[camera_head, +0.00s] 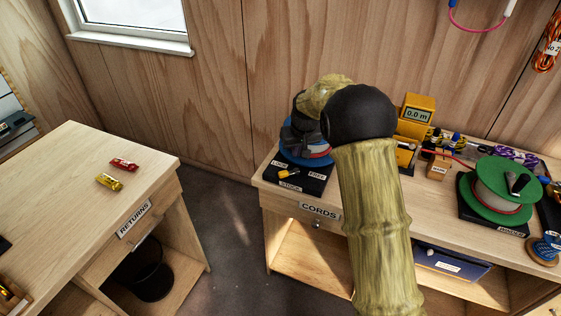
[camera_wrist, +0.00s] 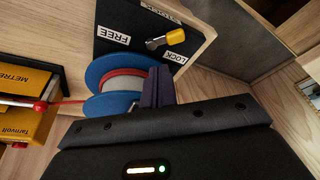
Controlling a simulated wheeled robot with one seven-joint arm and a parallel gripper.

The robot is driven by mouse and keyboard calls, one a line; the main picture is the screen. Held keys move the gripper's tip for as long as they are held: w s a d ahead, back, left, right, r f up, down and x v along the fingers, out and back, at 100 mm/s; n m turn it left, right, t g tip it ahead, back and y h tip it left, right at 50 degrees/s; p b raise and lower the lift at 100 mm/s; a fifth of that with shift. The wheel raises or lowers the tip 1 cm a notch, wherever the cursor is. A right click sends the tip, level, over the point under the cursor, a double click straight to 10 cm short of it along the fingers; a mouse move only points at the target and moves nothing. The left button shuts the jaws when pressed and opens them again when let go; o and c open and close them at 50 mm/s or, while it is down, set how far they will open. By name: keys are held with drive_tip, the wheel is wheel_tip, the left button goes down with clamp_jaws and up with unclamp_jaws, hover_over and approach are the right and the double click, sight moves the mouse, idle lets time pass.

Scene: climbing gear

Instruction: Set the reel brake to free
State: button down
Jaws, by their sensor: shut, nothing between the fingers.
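A black base (camera_head: 309,187) on the cord bench holds the reel brake, a small lever with a yellow handle (camera_head: 288,173) between the labels LOCK and FREE. In the wrist view the yellow handle (camera_wrist: 182,37) points to the LOCK side, away from the FREE label (camera_wrist: 113,34). Behind the lever stands a blue reel (camera_head: 322,153) with red and pale cord, also in the wrist view (camera_wrist: 106,74). My gripper (camera_wrist: 158,86) is shut and empty, in front of the reel in the picture and apart from the lever. In the head view my arm hides part of the reel.
A yellow meter (camera_head: 418,112) reading 0.0 m and a green reel (camera_head: 492,190) stand to the right on the bench. A returns table (camera_head: 70,180) with two small wrapped bars is at left. The floor gap between is clear.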

drive_tip(key=n, duration=0.1)
hover_over(289, 173)
drive_tip(key=w+a, duration=0.3)
drive_tip(key=f, duration=0.1)
drive_tip(key=shift+s+a+p, duration=0.15)
drive_tip(key=shift+a+p, duration=0.05)
drive_tip(key=shift+p, duration=0.15)
drive_tip(key=shift+f, duration=0.1)
drive_tip(key=p+x, duration=0.2)
drive_tip(key=x, duration=0.7)
drive_tip(key=shift+a+f+p, duration=0.2)
drive_tip(key=shift+f+p, duration=0.1)
drive_tip(key=shift+p, duration=0.05)
drive_tip(key=shift+s+d+p, duration=0.45)
drive_tip(key=shift+s, duration=0.4)
drive_tip(key=shift+s+d+p, duration=0.4)
drive_tip(key=shift+s, duration=0.4)
drive_tip(key=shift+f, duration=0.1)
